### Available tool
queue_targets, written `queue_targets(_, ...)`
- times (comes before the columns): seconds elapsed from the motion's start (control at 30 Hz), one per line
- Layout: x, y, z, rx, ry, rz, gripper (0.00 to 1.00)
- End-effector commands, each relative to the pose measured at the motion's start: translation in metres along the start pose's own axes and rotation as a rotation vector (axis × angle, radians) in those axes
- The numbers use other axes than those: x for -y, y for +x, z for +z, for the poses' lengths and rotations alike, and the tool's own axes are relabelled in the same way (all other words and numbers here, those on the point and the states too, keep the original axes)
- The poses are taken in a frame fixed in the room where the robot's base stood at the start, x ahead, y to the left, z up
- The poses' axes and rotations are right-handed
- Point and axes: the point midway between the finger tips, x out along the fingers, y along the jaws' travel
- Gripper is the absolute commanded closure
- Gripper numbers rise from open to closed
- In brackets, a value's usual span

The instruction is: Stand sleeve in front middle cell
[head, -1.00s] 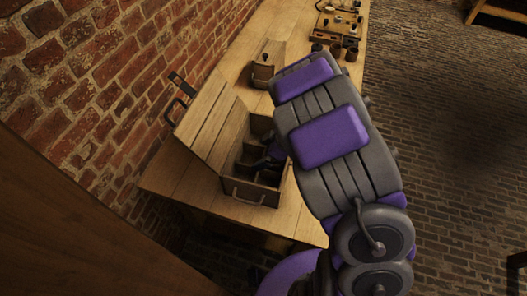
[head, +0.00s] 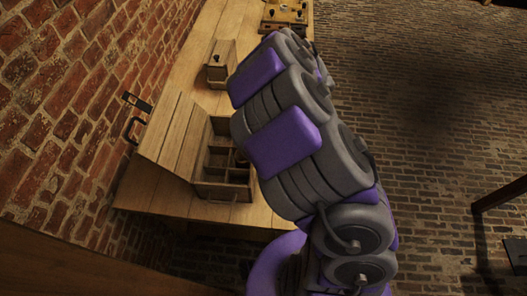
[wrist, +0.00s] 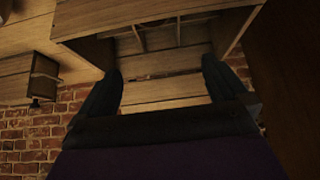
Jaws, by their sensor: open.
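The box (head: 222,190) stands on the bench with its lid (head: 172,140) tipped open toward the wall. Its inside is divided into cells, and my arm covers its right part. A small brownish thing (head: 241,157) shows in a cell beside my arm; I cannot tell whether it is the sleeve. In the wrist view, my gripper (wrist: 164,82) is open, with its two dark fingers apart and nothing held between them. Behind the fingers are the planks of the lid (wrist: 165,90), with the box (wrist: 165,20) at the top. My gripper is hidden in the head view.
A small wooden box with a knob (head: 219,68) stands farther along the bench (head: 190,88); it also shows in the wrist view (wrist: 42,75). Wooden gear (head: 285,15) is at the far end. The brick wall (head: 60,100) runs along the left.

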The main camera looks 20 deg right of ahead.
Motion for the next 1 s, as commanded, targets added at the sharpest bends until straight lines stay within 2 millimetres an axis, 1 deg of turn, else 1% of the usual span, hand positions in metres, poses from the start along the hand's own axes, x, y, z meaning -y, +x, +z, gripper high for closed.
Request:
queue_targets(0.1,-0.002,-0.001,-0.002,0.003,-0.002,0.01,0.0)
queue_targets(0.17,-0.009,-0.003,-0.005,0.012,-0.009,0.046,0.0)
queue_targets(0.27,-0.037,-0.02,-0.013,0.038,-0.029,0.183,0.0)
queue_targets(0.37,-0.08,-0.056,-0.025,0.082,-0.034,0.408,0.0)
queue_targets(0.4,-0.096,-0.077,-0.03,0.103,-0.028,0.509,0.0)
queue_targets(0.43,-0.107,-0.094,-0.032,0.119,-0.015,0.584,0.0)
queue_targets(0.47,-0.117,-0.112,-0.032,0.139,0.002,0.656,0.0)
queue_targets(0.5,-0.127,-0.136,-0.032,0.162,0.03,0.746,0.0)
queue_targets(0.57,-0.135,-0.171,-0.029,0.196,0.086,0.867,0.0)
queue_targets(0.6,-0.136,-0.193,-0.025,0.221,0.134,0.937,0.0)
queue_targets(0.67,-0.131,-0.224,-0.017,0.26,0.218,1.03,0.0)
queue_targets(0.7,-0.125,-0.241,-0.009,0.286,0.281,1.077,0.0)
queue_targets(0.77,-0.11,-0.263,0.004,0.323,0.385,1.13,0.0)
queue_targets(0.8,-0.097,-0.274,0.012,0.349,0.457,1.153,0.0)
queue_targets(0.87,-0.073,-0.284,0.024,0.386,0.569,1.164,0.0)
queue_targets(0.9,-0.054,-0.287,0.031,0.411,0.645,1.159,0.0)
queue_targets(0.97,-0.023,-0.286,0.041,0.451,0.757,1.128,0.0)
queue_targets(1.0,0.0,-0.282,0.046,0.474,0.831,1.093,0.0)
